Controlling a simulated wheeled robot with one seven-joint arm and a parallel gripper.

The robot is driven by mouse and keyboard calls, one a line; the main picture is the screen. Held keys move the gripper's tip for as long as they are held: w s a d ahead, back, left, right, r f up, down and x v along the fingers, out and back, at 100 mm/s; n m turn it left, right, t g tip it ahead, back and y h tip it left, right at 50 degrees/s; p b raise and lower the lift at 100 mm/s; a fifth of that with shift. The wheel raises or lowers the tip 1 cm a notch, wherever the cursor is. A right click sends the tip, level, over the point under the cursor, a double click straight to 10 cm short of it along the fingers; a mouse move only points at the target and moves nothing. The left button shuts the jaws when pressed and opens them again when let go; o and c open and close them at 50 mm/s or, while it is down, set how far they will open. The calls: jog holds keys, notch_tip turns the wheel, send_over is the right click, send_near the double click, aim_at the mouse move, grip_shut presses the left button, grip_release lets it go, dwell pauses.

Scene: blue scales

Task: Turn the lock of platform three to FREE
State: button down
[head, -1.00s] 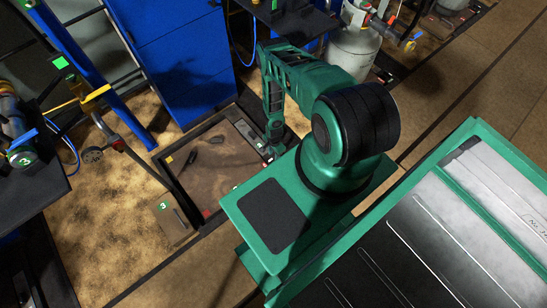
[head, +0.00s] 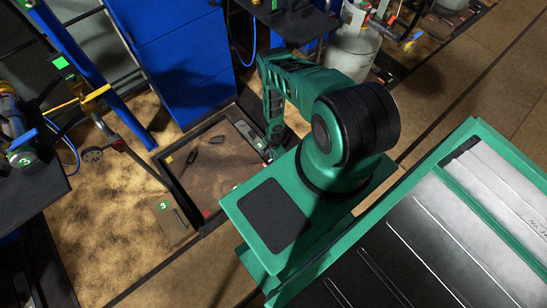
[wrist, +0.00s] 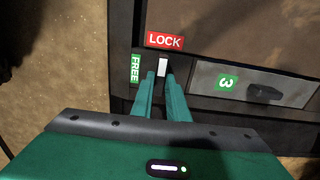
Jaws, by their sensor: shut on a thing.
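In the wrist view the lock lever (wrist: 162,67) shows as a white-faced piece between the fingers of my gripper (wrist: 162,78). The fingers are shut on it. The lever points toward the red LOCK label (wrist: 165,41). The green FREE label (wrist: 135,69) lies to its left. A green 3 sign (wrist: 228,82) sits on a grey plate to the right, beside a dark raised piece (wrist: 265,92). In the head view the platform (head: 218,172) is a brown framed plate in the floor. My gripper is low at its right edge, largely hidden by my arm.
A blue cabinet (head: 172,60) stands behind the platform. A black-topped stand (head: 30,185) is at the left, and a grey gas cylinder (head: 350,52) stands behind my arm. Another green 3 sign (head: 163,205) lies on a floor plate. Sandy floor is open at left.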

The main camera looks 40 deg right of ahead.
jog(key=n, duration=0.4)
jog(key=shift+n, duration=0.4)
jog(key=n, duration=0.4)
jog(key=shift+n, duration=0.3)
jog(key=n, duration=0.4)
jog(key=shift+w+n, duration=0.1)
jog(key=shift+n, duration=2.2)
jog(key=c, duration=1.7)
grip_release()
